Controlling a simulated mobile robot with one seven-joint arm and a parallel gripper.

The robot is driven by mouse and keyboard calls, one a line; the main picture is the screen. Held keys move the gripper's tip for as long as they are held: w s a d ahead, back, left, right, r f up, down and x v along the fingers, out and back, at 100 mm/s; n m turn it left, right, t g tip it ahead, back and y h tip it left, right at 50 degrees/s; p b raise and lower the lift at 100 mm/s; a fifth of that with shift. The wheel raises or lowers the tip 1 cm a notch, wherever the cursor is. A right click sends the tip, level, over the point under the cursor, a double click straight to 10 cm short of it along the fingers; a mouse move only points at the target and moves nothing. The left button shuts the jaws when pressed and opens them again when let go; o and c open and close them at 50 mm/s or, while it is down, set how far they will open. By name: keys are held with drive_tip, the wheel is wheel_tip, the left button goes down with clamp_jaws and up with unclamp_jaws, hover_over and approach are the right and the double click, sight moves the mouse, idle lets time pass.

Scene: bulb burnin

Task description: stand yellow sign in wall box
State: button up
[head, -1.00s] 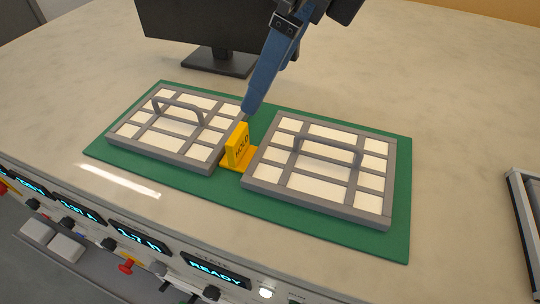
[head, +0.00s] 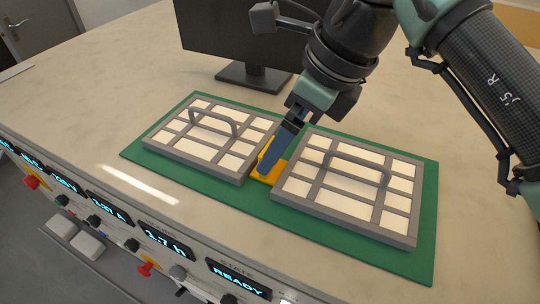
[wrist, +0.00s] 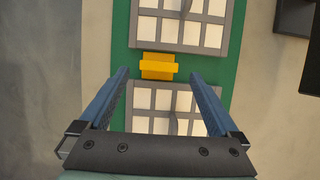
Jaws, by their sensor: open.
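The yellow sign (head: 268,179) stands on the green mat (head: 195,185) in the gap between two framed panels with handles. My gripper (head: 264,169) reaches down to it from above, and a blue finger hides much of the sign in the head view. In the wrist view the sign (wrist: 158,66) lies just beyond the fingertips, roughly centred between them. My gripper (wrist: 159,74) is open there, with its two blue fingers spread wide and nothing visibly held. I cannot make out a wall box in either view.
The left panel (head: 207,142) and right panel (head: 347,200) flank the sign closely, their handles standing up. A monitor (head: 255,40) stands behind the mat. A console with lit displays (head: 238,280) and knobs runs along the front edge. The tabletop left of the mat is clear.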

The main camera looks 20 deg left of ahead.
sight(274, 169)
drive_tip(key=shift+p+x, duration=0.4)
drive_tip(key=shift+x, duration=1.6)
drive_tip(key=shift+s+d, duration=0.1)
clamp_jaws()
